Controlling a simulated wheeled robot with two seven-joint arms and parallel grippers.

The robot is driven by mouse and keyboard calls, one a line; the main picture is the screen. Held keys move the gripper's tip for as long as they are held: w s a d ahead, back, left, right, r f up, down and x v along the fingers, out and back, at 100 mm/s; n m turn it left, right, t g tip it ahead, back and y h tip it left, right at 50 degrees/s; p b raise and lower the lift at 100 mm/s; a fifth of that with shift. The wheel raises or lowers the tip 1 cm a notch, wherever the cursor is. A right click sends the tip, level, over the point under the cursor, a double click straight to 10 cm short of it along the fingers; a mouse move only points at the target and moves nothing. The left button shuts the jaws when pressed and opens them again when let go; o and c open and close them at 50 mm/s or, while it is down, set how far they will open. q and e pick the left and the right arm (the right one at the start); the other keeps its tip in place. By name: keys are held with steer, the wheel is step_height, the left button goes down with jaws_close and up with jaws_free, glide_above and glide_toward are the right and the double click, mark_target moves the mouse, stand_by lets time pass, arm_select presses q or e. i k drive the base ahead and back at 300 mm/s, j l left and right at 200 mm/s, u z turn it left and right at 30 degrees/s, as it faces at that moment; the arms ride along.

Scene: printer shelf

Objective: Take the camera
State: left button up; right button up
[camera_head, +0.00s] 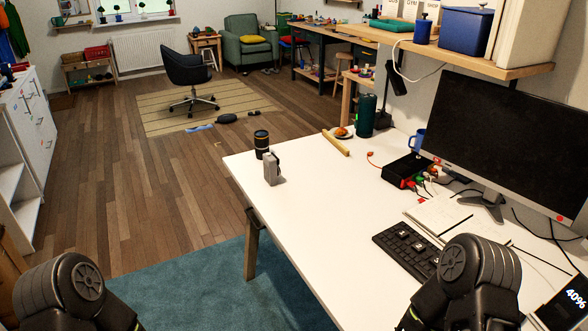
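A small grey object with dark parts (271,169) stands on the white table (320,205) near its left edge; it looks like the camera, though it is small in the view. Right behind it stands a black cylinder with a yellowish band (261,140), which looks like a lens or a cup. I cannot tell whether the two touch. Black joints of my two arms show at the lower left and lower right corners, well apart from the grey object. Neither gripper's fingers are in view.
A yellow bar (336,143), a dark bottle (365,115), a black box with cables (401,170), a keyboard (408,250) and a monitor (503,135) occupy the table's back and right. The table's middle is clear. A shelf (480,62) hangs above the monitor.

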mark_target(271, 169)
steer(key=i+j+z, duration=0.3)
steer(key=j, duration=0.45)
steer(key=i+j+z, duration=0.1)
steer(key=i+j, duration=0.2)
steer(key=i+j+z, duration=0.15)
steer(key=j, duration=0.35)
steer(key=i+j+z, duration=0.15)
steer(key=j, duration=0.3)
steer(key=i+j+z, duration=0.15)
steer(key=j, duration=0.3)
steer(key=i+j+z, duration=0.15)
steer(key=j, duration=0.3)
steer(key=j+z, duration=0.1)
steer(key=j, duration=0.35)
